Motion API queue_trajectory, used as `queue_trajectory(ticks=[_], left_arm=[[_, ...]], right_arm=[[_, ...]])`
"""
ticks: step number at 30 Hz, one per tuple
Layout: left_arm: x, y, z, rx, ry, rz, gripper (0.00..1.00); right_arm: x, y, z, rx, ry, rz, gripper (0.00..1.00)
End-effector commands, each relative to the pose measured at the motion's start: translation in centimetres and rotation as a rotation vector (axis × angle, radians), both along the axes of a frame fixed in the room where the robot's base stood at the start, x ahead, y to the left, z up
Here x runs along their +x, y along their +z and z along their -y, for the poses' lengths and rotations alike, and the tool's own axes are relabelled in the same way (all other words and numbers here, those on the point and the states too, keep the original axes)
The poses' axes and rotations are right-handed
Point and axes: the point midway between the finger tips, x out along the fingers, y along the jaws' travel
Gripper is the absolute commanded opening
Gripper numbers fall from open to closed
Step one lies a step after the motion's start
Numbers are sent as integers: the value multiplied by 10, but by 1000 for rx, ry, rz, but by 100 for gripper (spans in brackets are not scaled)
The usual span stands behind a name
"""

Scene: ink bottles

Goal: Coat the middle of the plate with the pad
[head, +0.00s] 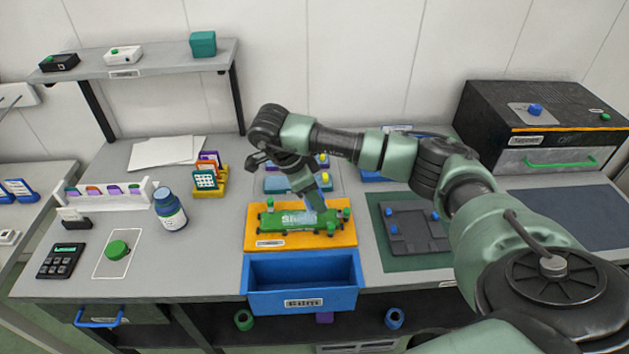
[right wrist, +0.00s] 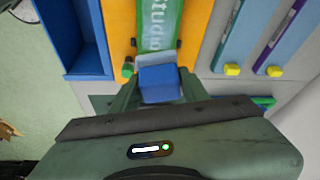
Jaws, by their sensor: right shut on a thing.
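The plate (head: 278,223) is green with pale lettering. It lies on an orange base (head: 345,237) with small green knobs around it. It also shows in the right wrist view (right wrist: 158,22), with the lettering running lengthwise. My right gripper (head: 317,212) is low over the right part of the plate. In the right wrist view its fingers (right wrist: 158,90) are shut on a pad with a blue block top (right wrist: 158,78) and a paler underside. Whether the pad touches the plate cannot be told. My left gripper is not in view.
A blue open drawer (head: 303,302) labelled "Film" juts out in front of the orange base. A grey block on a dark green mat (head: 403,262) lies to the right.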

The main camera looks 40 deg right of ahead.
Motion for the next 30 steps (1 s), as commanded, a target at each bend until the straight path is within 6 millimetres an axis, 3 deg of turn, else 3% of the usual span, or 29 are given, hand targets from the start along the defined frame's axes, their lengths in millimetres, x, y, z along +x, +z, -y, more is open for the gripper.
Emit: queue_trajectory(ticks=[10,30], left_arm=[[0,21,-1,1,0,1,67],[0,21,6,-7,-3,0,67]], right_arm=[[-1,32,4,-2,-9,0,12],[-1,33,4,-1,-9,0,12]])
